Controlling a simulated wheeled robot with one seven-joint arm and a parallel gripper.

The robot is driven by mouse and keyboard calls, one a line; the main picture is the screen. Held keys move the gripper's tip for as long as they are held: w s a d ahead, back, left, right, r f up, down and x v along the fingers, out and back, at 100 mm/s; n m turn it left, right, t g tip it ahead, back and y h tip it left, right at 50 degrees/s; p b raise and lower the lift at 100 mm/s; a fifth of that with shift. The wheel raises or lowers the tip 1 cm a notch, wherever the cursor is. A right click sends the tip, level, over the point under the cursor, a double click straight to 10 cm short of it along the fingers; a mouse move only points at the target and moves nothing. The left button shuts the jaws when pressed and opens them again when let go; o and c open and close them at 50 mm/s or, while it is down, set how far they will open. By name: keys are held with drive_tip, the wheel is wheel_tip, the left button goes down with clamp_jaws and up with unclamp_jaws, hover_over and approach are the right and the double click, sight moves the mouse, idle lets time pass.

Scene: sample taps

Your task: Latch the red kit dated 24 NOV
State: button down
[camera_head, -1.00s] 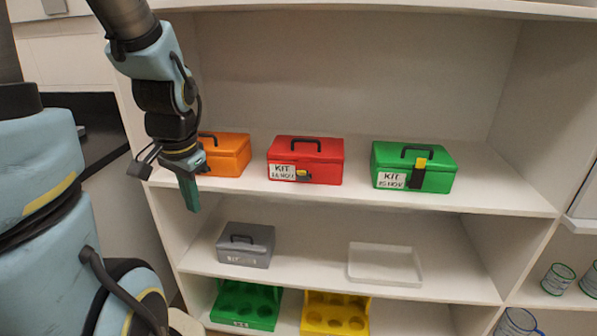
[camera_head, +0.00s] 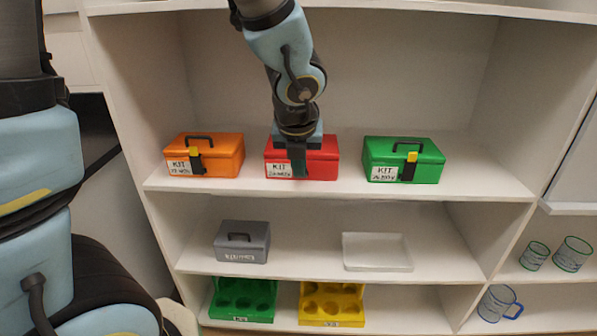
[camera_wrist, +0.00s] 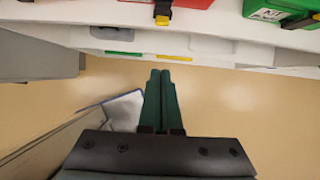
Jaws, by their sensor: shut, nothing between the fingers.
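The red kit (camera_head: 325,170) is a closed-lidded box with a dark handle in the middle of the upper shelf. Its white label (camera_head: 279,171) reads KIT, with a date too blurred to read surely. My gripper (camera_head: 298,172) is shut and empty in front of the kit, hiding its latch in the head view. In the wrist view the shut fingers (camera_wrist: 161,80) point toward the red kit (camera_wrist: 185,3), whose black latch with a yellow tip (camera_wrist: 162,17) stands out from the front.
An orange kit (camera_head: 225,160) stands left and a green kit (camera_head: 430,165) right on the same shelf. Green (camera_head: 243,300) and yellow (camera_head: 331,303) racks sit lowest. Mugs (camera_head: 497,305) stand at right.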

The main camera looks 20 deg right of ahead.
drive_tip(key=shift+f, duration=0.1)
drive_tip(key=b+x, duration=0.4)
drive_tip(key=x, duration=0.6)
drive_tip(key=shift+w+d+r+p, duration=0.3)
drive_tip(key=shift+w+r+p, duration=0.3)
drive_tip(key=shift+r+p, duration=0.25)
drive_tip(key=shift+w+d+r+p, duration=0.25)
drive_tip(key=shift+w+r+p, duration=0.45)
drive_tip(key=shift+p, duration=0.2)
